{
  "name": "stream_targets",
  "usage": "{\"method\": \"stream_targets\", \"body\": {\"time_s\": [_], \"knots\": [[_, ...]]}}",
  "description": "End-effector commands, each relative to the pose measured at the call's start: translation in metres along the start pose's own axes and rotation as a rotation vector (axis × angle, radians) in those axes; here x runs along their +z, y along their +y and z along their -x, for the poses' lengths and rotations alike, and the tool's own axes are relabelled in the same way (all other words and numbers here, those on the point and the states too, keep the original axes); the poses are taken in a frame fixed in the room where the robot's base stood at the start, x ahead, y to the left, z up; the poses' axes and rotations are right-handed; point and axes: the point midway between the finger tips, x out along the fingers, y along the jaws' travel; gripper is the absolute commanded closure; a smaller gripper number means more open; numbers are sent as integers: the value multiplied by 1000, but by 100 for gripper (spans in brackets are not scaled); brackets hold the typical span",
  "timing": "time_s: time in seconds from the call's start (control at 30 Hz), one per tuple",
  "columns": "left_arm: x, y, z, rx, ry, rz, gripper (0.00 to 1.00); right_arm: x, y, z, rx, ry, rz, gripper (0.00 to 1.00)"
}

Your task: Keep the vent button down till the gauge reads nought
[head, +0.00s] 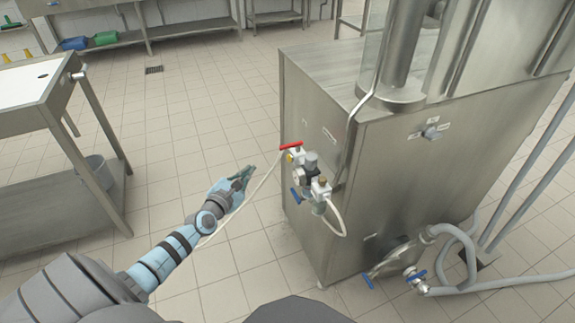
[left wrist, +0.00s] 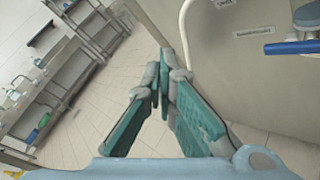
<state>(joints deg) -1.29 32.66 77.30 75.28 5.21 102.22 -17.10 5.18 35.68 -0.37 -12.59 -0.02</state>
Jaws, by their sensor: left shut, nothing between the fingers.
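My left gripper (head: 243,176) is shut and empty, to the left of the steel machine and apart from it. Its teal fingers (left wrist: 164,75) come together in the left wrist view. An air unit (head: 311,165) with valves is mounted on the machine's left face, to the right of my gripper. It has a red lever (head: 291,147), a small yellow part (head: 290,157), and a blue lever (head: 296,195). A round pale face on it looks like the gauge (head: 299,181); its reading is too small to tell. I cannot make out the vent button. My right gripper is not in view.
The steel machine (head: 400,190) fills the right side. A white hose (head: 262,185) runs from the air unit behind my gripper; a white hose (left wrist: 184,30) shows in the wrist view. A steel table (head: 50,90) stands left. Tiled floor lies between.

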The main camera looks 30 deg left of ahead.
Motion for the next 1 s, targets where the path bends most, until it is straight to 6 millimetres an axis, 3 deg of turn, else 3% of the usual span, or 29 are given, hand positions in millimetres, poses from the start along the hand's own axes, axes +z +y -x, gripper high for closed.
{"method": "stream_targets", "body": {"time_s": [0.27,0.8,1.0], "knots": [[3,-3,-3,0,3,-1,100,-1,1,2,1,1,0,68],[37,-40,-53,-1,3,-2,100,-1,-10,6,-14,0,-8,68],[43,-46,-60,-3,4,-5,100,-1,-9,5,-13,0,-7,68]]}}
